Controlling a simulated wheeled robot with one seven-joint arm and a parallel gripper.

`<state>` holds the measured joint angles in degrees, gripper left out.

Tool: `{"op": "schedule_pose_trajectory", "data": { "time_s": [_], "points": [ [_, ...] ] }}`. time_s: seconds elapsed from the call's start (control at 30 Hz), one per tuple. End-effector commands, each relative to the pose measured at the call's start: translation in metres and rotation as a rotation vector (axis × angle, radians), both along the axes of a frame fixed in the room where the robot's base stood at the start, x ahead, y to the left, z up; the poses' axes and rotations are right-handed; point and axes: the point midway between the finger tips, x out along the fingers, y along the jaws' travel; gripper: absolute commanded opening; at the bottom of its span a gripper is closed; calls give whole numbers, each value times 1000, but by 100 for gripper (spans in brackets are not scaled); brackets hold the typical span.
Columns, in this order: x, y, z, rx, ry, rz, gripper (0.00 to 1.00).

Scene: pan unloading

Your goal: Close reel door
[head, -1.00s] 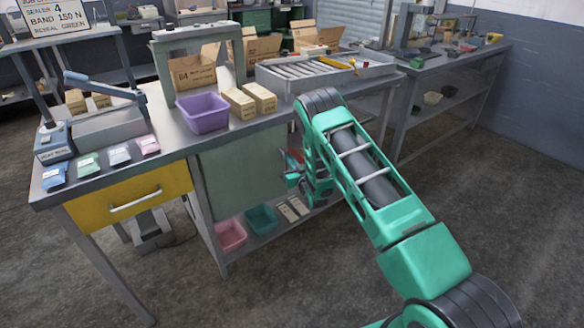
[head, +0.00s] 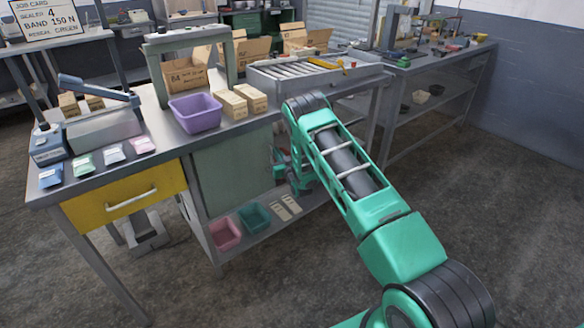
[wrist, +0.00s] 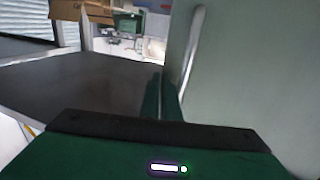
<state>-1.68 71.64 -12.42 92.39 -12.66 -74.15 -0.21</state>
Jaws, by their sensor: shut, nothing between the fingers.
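The reel door appears to be the grey-green panel (head: 228,172) under the bench top, right of the yellow drawer. I cannot tell from the head view how far it stands open. In the wrist view the panel (wrist: 258,75) fills the right side, with a pale upright bar handle (wrist: 191,55) on it. My gripper (head: 280,165) is at the right edge of the panel, partly hidden by my arm. In the wrist view my gripper's fingers (wrist: 162,97) are together and empty, just left of the panel and below the handle. Contact with the panel cannot be made out.
The bench top (head: 165,112) carries a purple bin (head: 195,113), cartons (head: 242,98) and a roller tray (head: 318,75). A yellow drawer (head: 125,205) is at left. The lower shelf holds a pink bin (head: 225,234) and a teal bin (head: 254,216). Open floor lies at right.

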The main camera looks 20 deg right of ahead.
Motion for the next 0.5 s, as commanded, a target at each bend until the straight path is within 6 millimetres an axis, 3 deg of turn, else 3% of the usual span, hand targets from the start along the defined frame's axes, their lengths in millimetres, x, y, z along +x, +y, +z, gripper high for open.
{"op": "schedule_pose_trajectory", "data": {
  "time_s": [0.2,0.5],
  "points": [
    [-32,1,7,-4,4,7,0],
    [-95,-17,8,-4,3,7,0]
  ]
}}
